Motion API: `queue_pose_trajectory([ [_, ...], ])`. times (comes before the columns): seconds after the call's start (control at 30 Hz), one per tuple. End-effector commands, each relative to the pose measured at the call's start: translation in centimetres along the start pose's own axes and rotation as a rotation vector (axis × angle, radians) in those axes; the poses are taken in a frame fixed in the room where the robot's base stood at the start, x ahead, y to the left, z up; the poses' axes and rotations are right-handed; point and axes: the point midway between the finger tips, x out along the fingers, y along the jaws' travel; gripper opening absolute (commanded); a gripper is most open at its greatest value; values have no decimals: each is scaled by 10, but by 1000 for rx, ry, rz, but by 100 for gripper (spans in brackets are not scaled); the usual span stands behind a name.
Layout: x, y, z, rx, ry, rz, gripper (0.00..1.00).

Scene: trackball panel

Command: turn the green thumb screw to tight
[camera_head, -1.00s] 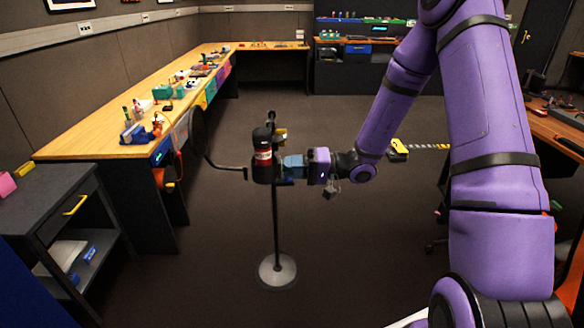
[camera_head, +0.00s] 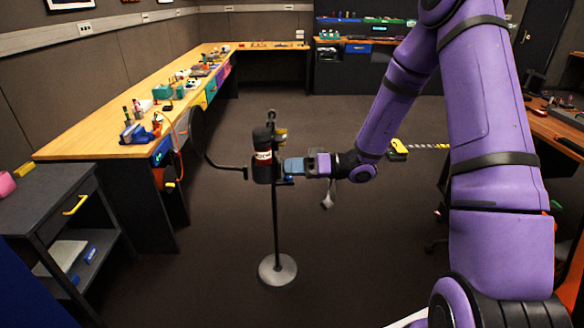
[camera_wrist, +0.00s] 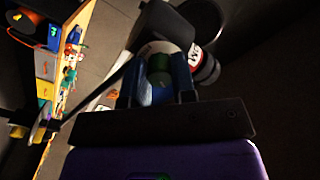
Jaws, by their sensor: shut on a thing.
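The green thumb screw (camera_wrist: 154,73) shows in the wrist view as a dark green round piece between my blue fingers. It is on the side of a black cylinder (camera_head: 262,142) with a red and white label, carried on a stand. My gripper (camera_head: 287,167) reaches in from the right in the head view, against the side of the cylinder. In the wrist view my gripper (camera_wrist: 158,72) is shut on the screw, one finger on each side. In the head view the screw is hidden by the fingers. Its marking for tight cannot be read.
A black bent rod (camera_head: 222,166) sticks out left from the cylinder. The stand's thin pole ends in a round grey base (camera_head: 277,270) on the floor. A long wooden bench (camera_head: 110,142) with small items runs along the left. The floor around the stand is clear.

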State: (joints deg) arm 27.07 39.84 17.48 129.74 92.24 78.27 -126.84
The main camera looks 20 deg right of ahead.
Motion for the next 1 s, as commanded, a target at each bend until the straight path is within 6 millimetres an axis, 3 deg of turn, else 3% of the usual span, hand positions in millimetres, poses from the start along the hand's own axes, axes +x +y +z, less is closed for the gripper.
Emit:
queue_pose_trajectory([
  [0.37,0,0,2,0,-2,2,1],
  [0.4,0,0,2,0,-2,2,34],
  [0.5,0,0,1,0,-2,2,50],
  [0.8,-2,0,0,-1,-1,1,50],
  [1.0,-25,1,0,-1,1,4,50],
])
